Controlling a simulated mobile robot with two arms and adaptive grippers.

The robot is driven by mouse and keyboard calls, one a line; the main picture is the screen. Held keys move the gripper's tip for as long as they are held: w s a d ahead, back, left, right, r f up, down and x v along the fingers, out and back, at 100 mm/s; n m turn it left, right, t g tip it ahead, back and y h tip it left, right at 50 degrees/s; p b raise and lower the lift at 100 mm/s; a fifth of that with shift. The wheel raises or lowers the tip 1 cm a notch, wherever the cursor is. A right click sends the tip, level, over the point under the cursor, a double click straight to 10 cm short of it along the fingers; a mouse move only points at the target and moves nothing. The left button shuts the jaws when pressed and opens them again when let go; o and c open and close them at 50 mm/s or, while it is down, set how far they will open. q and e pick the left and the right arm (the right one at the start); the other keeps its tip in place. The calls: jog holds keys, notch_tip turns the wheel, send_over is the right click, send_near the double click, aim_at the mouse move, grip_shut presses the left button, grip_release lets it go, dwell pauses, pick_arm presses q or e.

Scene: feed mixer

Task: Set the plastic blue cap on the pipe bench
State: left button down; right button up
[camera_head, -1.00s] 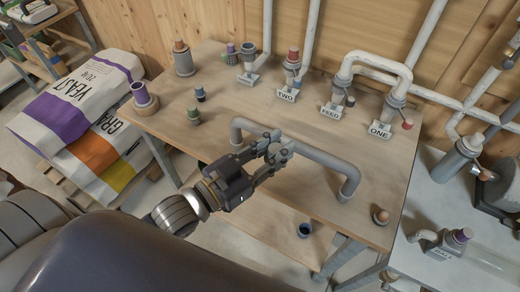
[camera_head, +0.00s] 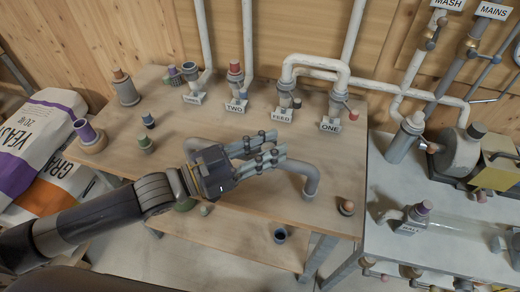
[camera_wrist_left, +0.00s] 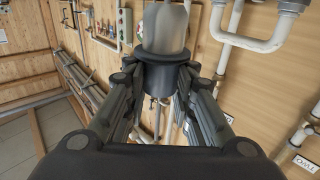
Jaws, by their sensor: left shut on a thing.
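My left gripper (camera_head: 283,158) is above the bench over the grey bent pipe (camera_head: 312,180). It is shut on a dark-collared grey piece (camera_wrist_left: 162,75), seen between its fingers in the left wrist view; the head view hardly shows this piece. I cannot tell whether it is the blue cap. A small dark blue cap (camera_head: 148,120) stands on the wooden bench (camera_head: 195,118) to the left. A dark blue cup-like piece (camera_head: 280,236) is on the lower shelf. My right gripper is not in view.
Labelled pipe stubs with white pipes (camera_head: 318,58) line the back of the bench. A brown knob (camera_head: 347,207) is near the right front edge. A grey table (camera_head: 440,250) adjoins at right.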

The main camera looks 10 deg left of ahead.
pick_arm(q)
jog(key=shift+w+d+r+m+g+h, duration=0.15)
jog(key=shift+w+d+m+g+h, duration=0.2)
jog(key=shift+d+g, duration=0.2)
jog(key=shift+w+d+r+m+g+h, duration=0.15)
jog(key=shift+w+d+m+g+h, duration=0.1)
jog(key=shift+d+m+g, duration=0.25)
jog(key=shift+a, duration=0.1)
